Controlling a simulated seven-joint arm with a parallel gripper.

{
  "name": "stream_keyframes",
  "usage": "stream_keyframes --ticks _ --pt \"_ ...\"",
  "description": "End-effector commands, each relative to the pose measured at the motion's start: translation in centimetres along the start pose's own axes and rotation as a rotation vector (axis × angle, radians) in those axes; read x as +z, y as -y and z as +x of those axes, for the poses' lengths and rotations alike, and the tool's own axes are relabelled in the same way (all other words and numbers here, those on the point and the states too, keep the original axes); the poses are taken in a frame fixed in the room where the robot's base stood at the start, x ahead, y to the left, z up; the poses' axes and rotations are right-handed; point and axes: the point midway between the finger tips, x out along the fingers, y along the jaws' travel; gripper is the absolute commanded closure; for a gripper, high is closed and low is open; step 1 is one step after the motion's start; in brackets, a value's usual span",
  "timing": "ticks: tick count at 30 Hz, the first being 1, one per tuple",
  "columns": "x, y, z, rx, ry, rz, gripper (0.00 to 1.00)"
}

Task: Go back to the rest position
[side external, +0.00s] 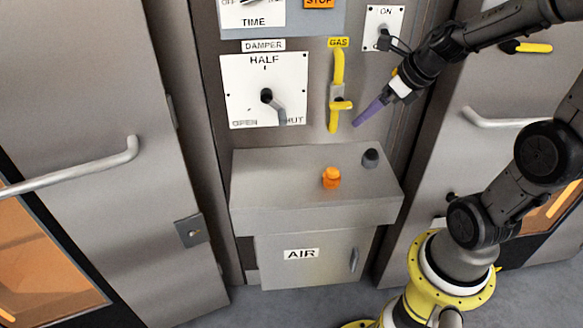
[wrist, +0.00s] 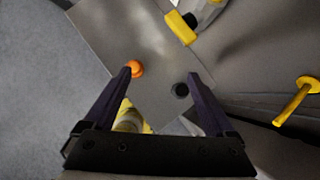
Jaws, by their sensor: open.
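My gripper (side external: 358,122) hangs in front of the oven's middle panel, right of the yellow gas pipe (side external: 338,75) and its valve handle. Its purple fingers point down and left, above the console shelf (side external: 275,165). In the wrist view the gripper (wrist: 160,75) has its two fingers spread wide with nothing held between them. The orange knob (wrist: 136,68) shows beside the left fingertip and the dark knob (wrist: 180,90) shows between the fingers, both on the shelf below. My gripper looks clear of the shelf; contact with the panel cannot be told.
The damper dial (side external: 267,97) has its pointer near SHUT. An ON switch (side external: 383,28) sits close above my wrist. Door handles (side external: 75,172) stick out at left and right (side external: 500,122). An AIR cabinet (side external: 315,262) is under the shelf.

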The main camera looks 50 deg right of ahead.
Motion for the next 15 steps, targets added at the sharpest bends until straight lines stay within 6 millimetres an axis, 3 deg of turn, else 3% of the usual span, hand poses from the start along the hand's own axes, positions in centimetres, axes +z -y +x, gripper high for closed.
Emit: stream_keyframes --ticks 3,9,15 --pt "4.4 -2.5 -1.7 -0.008 0.178 0.106 0.10" --pt "9.9 -4.6 -6.0 0.015 0.465 0.464 0.10" --pt "11.5 -4.9 -10.2 0.095 0.655 0.953 0.10"
